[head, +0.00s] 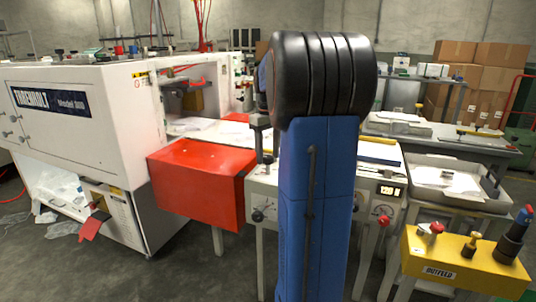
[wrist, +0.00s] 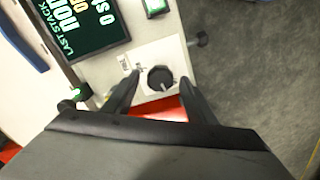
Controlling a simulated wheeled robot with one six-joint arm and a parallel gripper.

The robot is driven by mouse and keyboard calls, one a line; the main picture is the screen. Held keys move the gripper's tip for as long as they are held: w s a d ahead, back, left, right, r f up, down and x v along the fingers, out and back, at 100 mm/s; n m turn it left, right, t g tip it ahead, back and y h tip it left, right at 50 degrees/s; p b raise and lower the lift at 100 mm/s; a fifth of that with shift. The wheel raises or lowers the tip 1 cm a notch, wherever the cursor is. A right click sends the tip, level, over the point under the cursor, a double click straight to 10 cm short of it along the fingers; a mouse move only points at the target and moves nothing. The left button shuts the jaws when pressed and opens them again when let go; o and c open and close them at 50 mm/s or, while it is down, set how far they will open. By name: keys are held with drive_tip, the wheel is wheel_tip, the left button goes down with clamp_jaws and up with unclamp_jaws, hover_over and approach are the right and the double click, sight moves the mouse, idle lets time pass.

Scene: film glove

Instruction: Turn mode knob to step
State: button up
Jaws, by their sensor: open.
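The mode knob, a round black knob (wrist: 159,76), sits on a white plate (wrist: 145,60) in the wrist view. A pale mark shows near its lower right edge; which setting it points to cannot be read. My gripper (wrist: 160,81) is open, with one dark finger to the left of the knob and one to the right. Gaps show between the fingers and the knob, and whether they are level with it or above it I cannot tell. In the head view my blue arm covers the middle of the machine, and the fingers cannot be made out.
In the head view a red box (head: 200,185) is left of my arm, and a yellow outfeed box (head: 465,262) stands at the right.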

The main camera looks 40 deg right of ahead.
drive_tip(key=shift+f, duration=0.15)
drive_tip(key=shift+c, duration=0.6)
drive_tip(key=c, duration=0.9)
drive_tip(key=shift+m, duration=0.3)
drive_tip(key=m, duration=0.5)
drive_tip(key=shift+m, duration=0.4)
drive_tip(key=m, duration=0.5)
drive_tip(key=shift+m, duration=0.3)
